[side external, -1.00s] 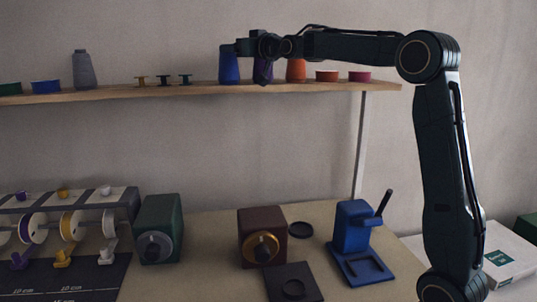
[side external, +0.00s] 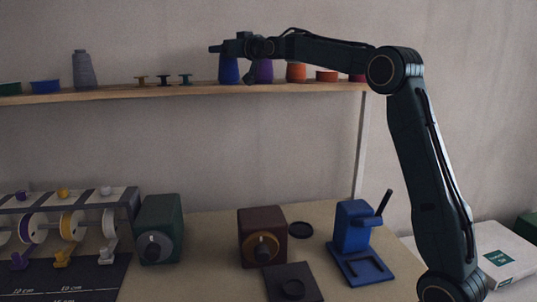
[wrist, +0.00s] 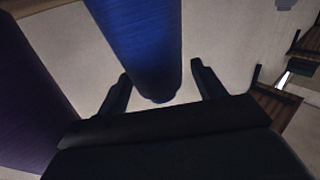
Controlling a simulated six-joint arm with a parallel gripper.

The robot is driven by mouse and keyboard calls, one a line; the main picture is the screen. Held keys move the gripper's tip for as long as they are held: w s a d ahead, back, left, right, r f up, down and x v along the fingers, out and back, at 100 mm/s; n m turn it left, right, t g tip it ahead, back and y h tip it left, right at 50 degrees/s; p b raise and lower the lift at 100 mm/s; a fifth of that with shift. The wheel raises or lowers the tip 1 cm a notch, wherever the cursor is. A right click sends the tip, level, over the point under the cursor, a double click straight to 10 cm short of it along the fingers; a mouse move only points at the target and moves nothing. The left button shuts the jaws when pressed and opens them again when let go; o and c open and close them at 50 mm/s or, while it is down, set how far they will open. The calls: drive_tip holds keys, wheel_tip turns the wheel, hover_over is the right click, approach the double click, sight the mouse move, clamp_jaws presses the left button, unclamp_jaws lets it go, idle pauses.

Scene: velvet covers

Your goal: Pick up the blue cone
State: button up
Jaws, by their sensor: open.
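The blue cone (side external: 229,72) stands upright on the wooden shelf (side external: 150,95), left of the purple cone (side external: 264,72). In the side view my gripper (side external: 217,49) is at the blue cone's upper end, with its fingers reaching past the cone to the left and hiding its top. In the wrist view the blue cone (wrist: 140,45) lies between the two open fingers of my gripper (wrist: 160,75). There is a gap on each side, and I see no clear contact. The purple cone (wrist: 25,100) is close at the left of the wrist view.
An orange cone (side external: 296,73) and low red tubs (side external: 327,76) stand to the right on the shelf. The table below holds a dark red box (side external: 262,236) and a blue stand (side external: 352,230).

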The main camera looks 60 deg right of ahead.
idle(0.4)
drive_tip(key=c, duration=1.3)
drive_tip(key=shift+r, duration=0.15)
drive_tip(key=shift+r, duration=4.8)
drive_tip(key=shift+r, duration=0.1)
